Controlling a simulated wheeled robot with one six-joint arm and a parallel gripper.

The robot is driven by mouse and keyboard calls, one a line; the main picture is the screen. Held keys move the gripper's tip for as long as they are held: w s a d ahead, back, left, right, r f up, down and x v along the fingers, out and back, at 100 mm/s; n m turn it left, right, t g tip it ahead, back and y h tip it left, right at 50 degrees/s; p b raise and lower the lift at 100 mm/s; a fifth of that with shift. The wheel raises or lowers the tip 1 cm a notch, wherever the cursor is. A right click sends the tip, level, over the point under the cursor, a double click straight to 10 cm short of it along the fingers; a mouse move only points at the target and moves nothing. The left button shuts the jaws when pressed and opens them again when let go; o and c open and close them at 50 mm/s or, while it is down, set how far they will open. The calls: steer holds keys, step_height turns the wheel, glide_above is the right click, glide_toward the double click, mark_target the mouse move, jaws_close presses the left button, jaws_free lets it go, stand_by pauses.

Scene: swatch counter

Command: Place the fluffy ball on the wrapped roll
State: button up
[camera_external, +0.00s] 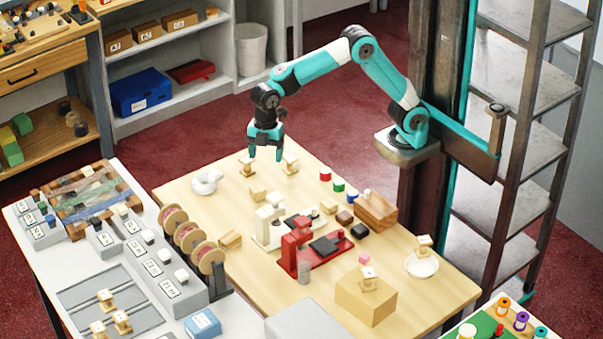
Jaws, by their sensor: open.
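My gripper (266,155) points down, open and empty, above the far part of the wooden table (300,325). Two small pale pieces with wooden bases stand near it, one on the left (247,167) and one on the right (290,164). It appears apart from both. A white rounded, ring-like thing (207,182) lies at the table's far left; it may be the wrapped roll, but I cannot be sure. I cannot make out which thing is the fluffy ball at this size.
A red stand (300,248) and a cream stand (268,230) fill the middle. A cardboard box (365,300) bears a small piece. A white dish (421,266) is at right. Large spools (211,257) line the left edge. Small coloured cylinders (325,173) stand right of my gripper.

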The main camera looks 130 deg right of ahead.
steer(key=s+a+r+y, duration=0.1)
steer(key=s+a+r, duration=0.2)
steer(key=s+a, duration=0.95)
steer(key=s+a+f+y, duration=0.1)
steer(key=s+a, duration=0.4)
steer(key=s, duration=0.5)
steer(key=s+a+f+y, duration=0.1)
steer(key=s+a, duration=0.3)
steer(key=s, duration=0.6)
steer(key=shift+s+a+f+m+g, duration=0.15)
steer(key=shift+a+f+m+g, duration=0.2)
steer(key=shift+f, duration=0.25)
